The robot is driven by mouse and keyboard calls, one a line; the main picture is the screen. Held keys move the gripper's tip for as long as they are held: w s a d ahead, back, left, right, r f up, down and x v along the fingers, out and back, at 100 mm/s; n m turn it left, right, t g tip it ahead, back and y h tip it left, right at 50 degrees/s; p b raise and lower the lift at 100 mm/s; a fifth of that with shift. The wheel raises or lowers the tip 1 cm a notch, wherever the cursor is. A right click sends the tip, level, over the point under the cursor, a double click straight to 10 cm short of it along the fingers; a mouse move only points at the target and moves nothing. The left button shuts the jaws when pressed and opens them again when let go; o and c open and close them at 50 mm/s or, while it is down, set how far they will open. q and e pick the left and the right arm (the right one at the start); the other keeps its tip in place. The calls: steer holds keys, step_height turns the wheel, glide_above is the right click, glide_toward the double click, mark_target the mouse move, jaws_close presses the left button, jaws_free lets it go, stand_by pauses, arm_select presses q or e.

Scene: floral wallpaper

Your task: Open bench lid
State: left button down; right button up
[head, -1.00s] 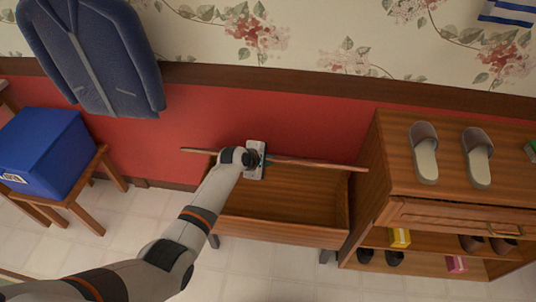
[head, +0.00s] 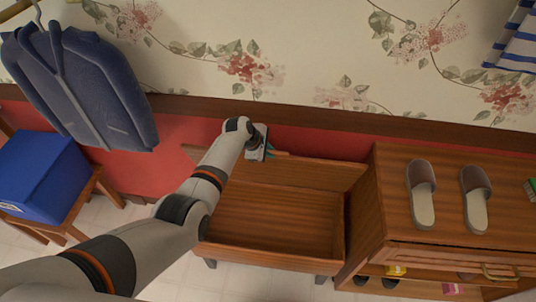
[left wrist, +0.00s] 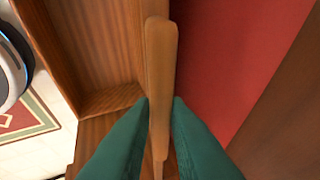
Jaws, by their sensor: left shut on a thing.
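The wooden bench (head: 270,262) stands against the wall with its box open and no contents visible inside. Its lid (head: 315,176) is raised and leans back toward the wall, its inner face showing. My left gripper (head: 276,153) is at the lid's upper edge. In the left wrist view, its two green fingers (left wrist: 161,110) are on either side of the lid's edge (left wrist: 160,60), shut on it. The bench's inside shows left of the lid there. My right gripper is in neither view.
A shoe cabinet (head: 395,200) with slippers on top stands close to the bench's right. A blue box (head: 45,178) on a small wooden table is at the left, below a hanging blue jacket (head: 85,85). The wall is close behind the lid.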

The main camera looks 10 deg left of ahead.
arm_select(q)
steer(key=shift+w+r, duration=0.25)
steer(key=shift+w, duration=0.15)
steer(key=c, duration=1.4)
jaws_free()
steer(key=shift+c, duration=0.2)
steer(key=shift+f, duration=0.15)
steer(key=shift+s, duration=0.1)
steer(key=shift+s+a+r+p, duration=0.2)
steer(key=shift+r+p, duration=0.1)
steer(key=shift+r, duration=0.15)
steer(key=p+v, duration=0.1)
steer(key=v, duration=1)
